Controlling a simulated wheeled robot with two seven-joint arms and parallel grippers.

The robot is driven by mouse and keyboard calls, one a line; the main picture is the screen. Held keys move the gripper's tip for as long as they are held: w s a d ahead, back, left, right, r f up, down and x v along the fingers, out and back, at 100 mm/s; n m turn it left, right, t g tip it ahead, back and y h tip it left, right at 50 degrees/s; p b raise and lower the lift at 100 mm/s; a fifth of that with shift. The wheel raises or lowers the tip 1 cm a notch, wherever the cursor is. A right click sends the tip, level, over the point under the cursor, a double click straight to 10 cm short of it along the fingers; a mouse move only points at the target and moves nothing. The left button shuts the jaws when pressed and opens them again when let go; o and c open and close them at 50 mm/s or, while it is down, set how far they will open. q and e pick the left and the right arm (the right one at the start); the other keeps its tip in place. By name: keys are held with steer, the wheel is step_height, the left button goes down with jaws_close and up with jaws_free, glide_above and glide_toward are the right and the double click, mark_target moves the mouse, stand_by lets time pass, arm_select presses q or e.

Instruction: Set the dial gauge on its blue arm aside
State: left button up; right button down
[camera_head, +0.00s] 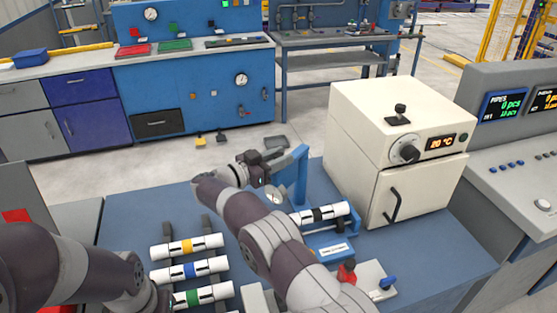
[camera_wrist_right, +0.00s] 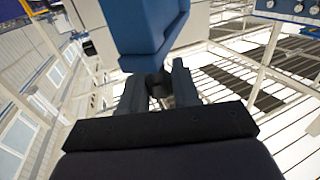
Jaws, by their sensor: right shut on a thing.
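The blue arm (camera_head: 297,167) rises from a blue stand on the bench and bends over at the top. The dial gauge (camera_head: 272,196) has a round white face and shows low beside it, partly covered by my right arm. My right gripper (camera_head: 272,160) is at the upper part of the blue arm. In the right wrist view, its fingers (camera_wrist_right: 158,88) are closed around a small dark piece at the end of the blue arm (camera_wrist_right: 150,32). A white pipe with a dark band (camera_head: 320,213) lies on the stand. My left arm enters at lower left; its gripper is not visible.
Pipes with yellow (camera_head: 187,246), blue (camera_head: 189,269) and green (camera_head: 195,296) bands lie on a dark rack at the front. A cream oven (camera_head: 372,150) stands right of the stand. A red button (camera_head: 346,273) sits at the front. Bare blue bench (camera_head: 150,208) shows at left.

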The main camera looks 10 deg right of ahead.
steer(key=shift+r, duration=0.3)
steer(key=c, duration=0.9)
jaws_free()
steer(key=shift+d, duration=0.1)
steer(key=shift+f, duration=0.1)
